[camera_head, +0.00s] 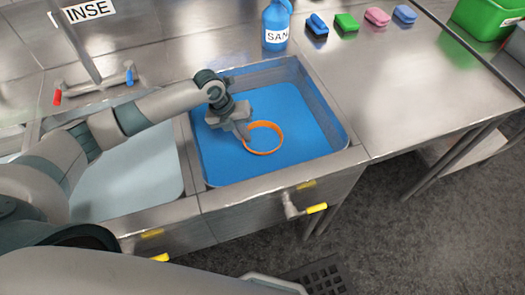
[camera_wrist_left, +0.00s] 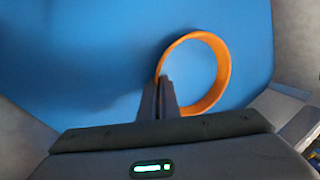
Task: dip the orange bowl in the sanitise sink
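The orange bowl (camera_head: 264,150) is inside the sink with blue liquid (camera_head: 218,162), the right one of two sinks. Its orange rim shows as a ring, and blue fills the middle of it. The lower part of the bowl is hidden by the blue. My left gripper (camera_head: 244,134) reaches down into this sink from the left. In the left wrist view its fingers (camera_wrist_left: 159,97) are close together on the left side of the rim of the bowl (camera_wrist_left: 222,60), shut on it. My right gripper is not in view.
The other sink (camera_head: 140,170), with pale liquid, is to the left. A blue bottle marked "SAN" (camera_head: 276,22) and several sponges (camera_head: 346,22) stand behind on the steel counter. A green crate (camera_head: 490,18) is at the far right. Counter right of the sink is clear.

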